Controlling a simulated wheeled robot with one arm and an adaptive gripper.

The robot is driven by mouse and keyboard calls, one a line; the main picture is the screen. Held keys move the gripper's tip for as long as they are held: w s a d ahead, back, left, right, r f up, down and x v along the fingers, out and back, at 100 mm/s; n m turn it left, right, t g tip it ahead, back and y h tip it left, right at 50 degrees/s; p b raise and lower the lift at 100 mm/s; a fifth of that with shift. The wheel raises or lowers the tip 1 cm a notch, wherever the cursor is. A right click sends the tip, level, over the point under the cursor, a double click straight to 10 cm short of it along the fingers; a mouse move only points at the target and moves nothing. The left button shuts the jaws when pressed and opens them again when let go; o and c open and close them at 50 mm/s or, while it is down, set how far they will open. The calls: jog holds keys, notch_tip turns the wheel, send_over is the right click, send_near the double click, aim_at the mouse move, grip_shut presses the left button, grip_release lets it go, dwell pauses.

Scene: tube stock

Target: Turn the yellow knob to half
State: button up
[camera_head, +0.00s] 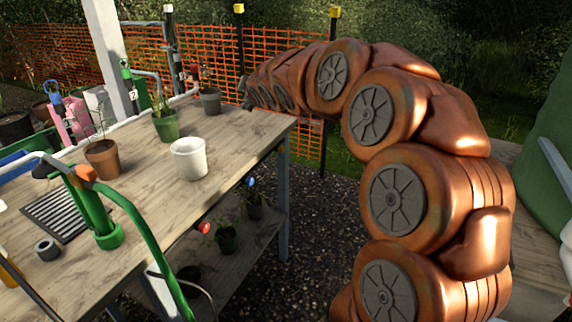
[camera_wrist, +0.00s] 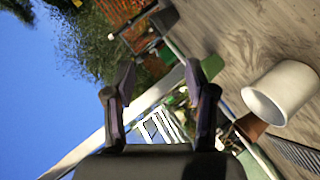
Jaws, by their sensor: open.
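I cannot make out a yellow knob for certain in either view. A red knob (camera_head: 204,227) and a blue knob (camera_head: 250,182) show at the near side of the wooden table (camera_head: 240,135). My gripper (camera_head: 247,92) is at the end of my arm, above the table's far right corner, small and partly hidden in the head view. In the wrist view its two dark fingers (camera_wrist: 160,75) stand apart with nothing between them. The table and a white pot (camera_wrist: 283,92) are on the right of that view.
The table carries the white pot (camera_head: 188,158), a brown pot (camera_head: 103,160), a green pot (camera_head: 166,126), a grey pot (camera_head: 210,101) and a black grate (camera_head: 60,213). Orange mesh fence (camera_head: 225,50) stands behind.

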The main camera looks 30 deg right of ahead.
jog(key=w+d+r+n+t+b, duration=0.1)
jog(key=w+d+n+t+b, duration=0.2)
jog(key=w+d, duration=0.25)
jog(key=n+t+y+b, duration=0.4)
jog(key=n+t+b, duration=0.1)
jog(key=n+b, duration=0.5)
send_over(281, 149)
jog(key=s+a+p, duration=0.1)
jog(key=s+a, duration=0.1)
notch_tip(281, 149, down, 2)
jog(key=s+d+f+n+g+y+b, duration=0.25)
jog(key=f+n, duration=0.35)
jog(key=f, duration=0.3)
jog(key=s+d+f+n+g+y+b, duration=0.15)
jog(key=f+n+b, duration=0.3)
jog(key=f, duration=0.45)
jog(key=s+d+f+n+g+y+b, duration=0.1)
jog(key=s+d+f+n+y+b, duration=0.15)
jog(key=f+n, duration=0.5)
jog(key=w+a+f+m+b, duration=0.1)
jog(key=w+a+f, duration=0.1)
jog(key=w, duration=0.5)
jog(key=shift+w+a+y, duration=0.35)
jog(key=shift+a, duration=0.05)
jog(key=shift+r, duration=0.1)
grip_shut()
